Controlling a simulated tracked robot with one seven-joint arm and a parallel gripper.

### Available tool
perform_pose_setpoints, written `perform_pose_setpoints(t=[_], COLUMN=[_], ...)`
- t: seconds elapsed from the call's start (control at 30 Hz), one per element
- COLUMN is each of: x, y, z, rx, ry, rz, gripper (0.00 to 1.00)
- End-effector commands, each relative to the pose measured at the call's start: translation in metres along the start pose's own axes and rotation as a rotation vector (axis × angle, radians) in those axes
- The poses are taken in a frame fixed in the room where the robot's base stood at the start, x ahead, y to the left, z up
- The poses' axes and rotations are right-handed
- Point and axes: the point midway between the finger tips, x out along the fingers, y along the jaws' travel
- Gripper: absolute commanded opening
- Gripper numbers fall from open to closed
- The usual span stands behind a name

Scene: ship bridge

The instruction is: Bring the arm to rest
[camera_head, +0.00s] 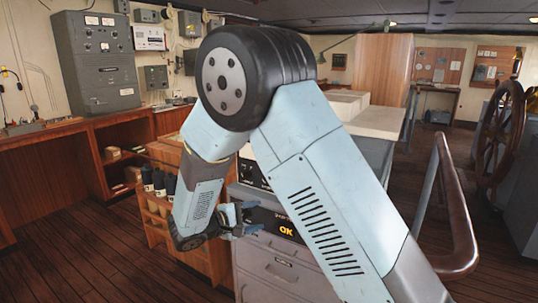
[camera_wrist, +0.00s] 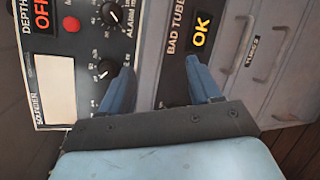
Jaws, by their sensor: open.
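My arm spans the middle of the head view, folded at a large black joint, with its forearm hanging down. My gripper (camera_head: 242,219) is at the low end of the forearm, in front of the grey console (camera_head: 268,262). In the wrist view my gripper (camera_wrist: 162,74) has its two blue fingers apart, with nothing between them. Beyond the fingers are the depth sounder panel (camera_wrist: 85,70) and a panel marked BAD TUBE with a lit OK display (camera_wrist: 200,31). I cannot tell the exact gap between the fingertips and the panels.
A wooden shelf unit (camera_head: 160,205) with dark cylinders stands left of the gripper. A curved handrail (camera_head: 455,215) and a ship's wheel (camera_head: 499,130) are at right. A light counter top (camera_head: 375,120) lies behind my arm. Open plank floor (camera_head: 75,255) is at lower left.

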Motion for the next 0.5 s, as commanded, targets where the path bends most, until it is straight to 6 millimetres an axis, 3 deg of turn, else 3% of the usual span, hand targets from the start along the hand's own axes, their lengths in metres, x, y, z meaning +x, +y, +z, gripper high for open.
perform_pose_setpoints(t=[0.2,0.5], x=[0.040,0.071], y=[0.024,0.036], z=[0.071,0.164], rx=[0.089,0.237], ry=[-0.077,-0.132], rz=[-0.221,-0.505], gripper=[0.63,0.63])
